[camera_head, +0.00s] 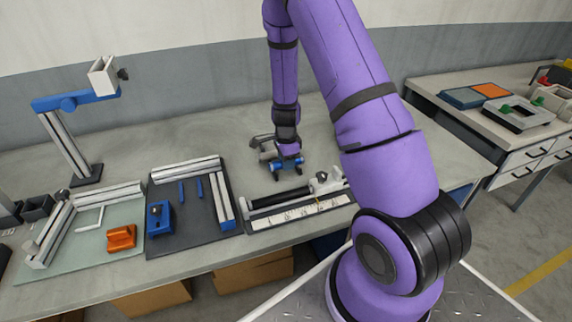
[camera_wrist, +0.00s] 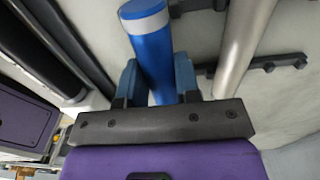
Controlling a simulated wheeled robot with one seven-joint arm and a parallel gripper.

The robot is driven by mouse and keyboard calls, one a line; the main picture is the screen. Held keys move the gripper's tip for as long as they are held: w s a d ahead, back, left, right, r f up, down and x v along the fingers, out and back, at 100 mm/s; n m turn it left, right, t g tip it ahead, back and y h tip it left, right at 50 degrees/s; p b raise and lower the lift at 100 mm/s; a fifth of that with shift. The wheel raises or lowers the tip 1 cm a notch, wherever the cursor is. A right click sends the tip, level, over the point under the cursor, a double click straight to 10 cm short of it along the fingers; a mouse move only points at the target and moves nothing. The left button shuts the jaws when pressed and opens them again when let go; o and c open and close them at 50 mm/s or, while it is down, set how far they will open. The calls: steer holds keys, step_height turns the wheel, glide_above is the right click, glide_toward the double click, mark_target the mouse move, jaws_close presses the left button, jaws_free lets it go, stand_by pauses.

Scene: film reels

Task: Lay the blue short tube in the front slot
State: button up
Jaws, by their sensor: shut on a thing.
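The blue short tube (camera_wrist: 153,56) is in the wrist view, with a pale band near its far end. My gripper (camera_wrist: 155,82) is shut on it, one blue finger on each side. In the head view my gripper (camera_head: 287,164) is low over the bench, behind the long black roller. A dark rack (camera_wrist: 268,66) with small upright prongs shows beside the tube in the wrist view, and a grey tube (camera_wrist: 243,38) lies across it. I cannot tell which slot is the front one, nor whether the blue tube touches the rack. My arm and gripper hide part of this area in the head view.
A black roller (camera_head: 280,197) on a ruled base lies just in front of my gripper. Left of it are a dark mat (camera_head: 190,237) with a blue block (camera_head: 159,217), and a pale green mat (camera_head: 75,262) with an orange block (camera_head: 121,237). The bench behind is clear.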

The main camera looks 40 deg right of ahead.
steer(key=shift+f, duration=0.65)
steer(key=o, duration=1)
steer(key=shift+f, duration=0.1)
steer(key=shift+c, duration=0.2)
